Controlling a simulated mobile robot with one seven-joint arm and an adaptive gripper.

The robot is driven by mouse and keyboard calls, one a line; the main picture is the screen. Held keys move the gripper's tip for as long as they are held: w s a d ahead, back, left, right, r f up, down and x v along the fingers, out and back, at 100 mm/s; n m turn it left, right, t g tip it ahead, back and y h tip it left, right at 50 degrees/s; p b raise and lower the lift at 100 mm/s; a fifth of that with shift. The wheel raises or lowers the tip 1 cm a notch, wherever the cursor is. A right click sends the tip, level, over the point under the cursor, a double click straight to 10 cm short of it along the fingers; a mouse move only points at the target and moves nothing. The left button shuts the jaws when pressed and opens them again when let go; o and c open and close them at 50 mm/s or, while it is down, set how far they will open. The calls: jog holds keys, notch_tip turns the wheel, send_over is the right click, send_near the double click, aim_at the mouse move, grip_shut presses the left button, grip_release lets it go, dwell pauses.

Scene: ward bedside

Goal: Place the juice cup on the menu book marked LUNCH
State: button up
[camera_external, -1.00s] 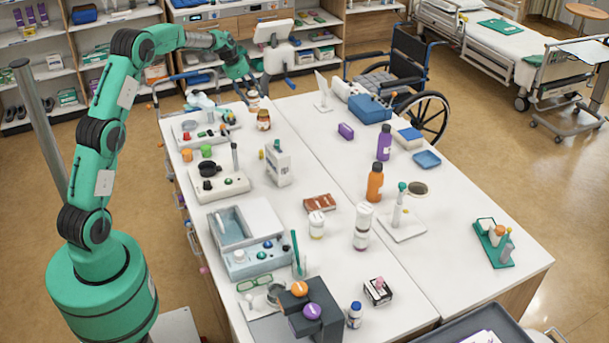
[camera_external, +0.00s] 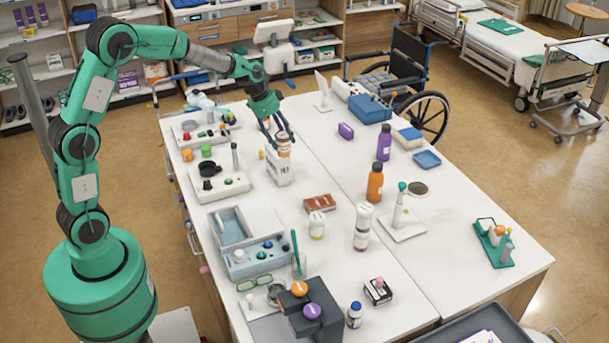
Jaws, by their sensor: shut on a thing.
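My gripper (camera_external: 281,133) is shut on a small cup with a pale band and brownish-orange parts, likely the juice cup (camera_external: 284,149). The fingers come down on it from above. In the picture the cup overlaps the top of a white upright block with dark lettering (camera_external: 279,174); I cannot tell whether they touch. No marking LUNCH is readable. A flat reddish-brown book-like item (camera_external: 319,202) lies on the table nearer the camera; its print is too small to read.
A white pill bottle (camera_external: 316,225), a tall bottle (camera_external: 362,228) and an orange bottle (camera_external: 375,182) stand to the right and nearer. A white device with a black dish (camera_external: 218,186) lies left. The white table (camera_external: 290,218) has clear patches between them.

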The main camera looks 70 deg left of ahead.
jog(key=shift+m, duration=0.6)
jog(key=s+d, duration=0.1)
jog(key=d, duration=0.3)
jog(key=s+d, duration=0.2)
jog(key=d, duration=0.2)
jog(key=s+d+f, duration=0.1)
jog(key=s+d, duration=0.1)
jog(key=d, duration=0.2)
jog(key=shift+s+p, duration=0.2)
jog(key=shift+p, duration=0.1)
jog(key=shift+c, duration=0.2)
notch_tip(320, 180, down, 13)
jog(key=w+a+f+p, duration=0.1)
jog(key=w, duration=1.5)
jog(key=shift+a+f, duration=0.25)
jog(key=shift+a, duration=0.1)
jog(key=shift+f, duration=1.75)
jog(key=shift+f, duration=0.15)
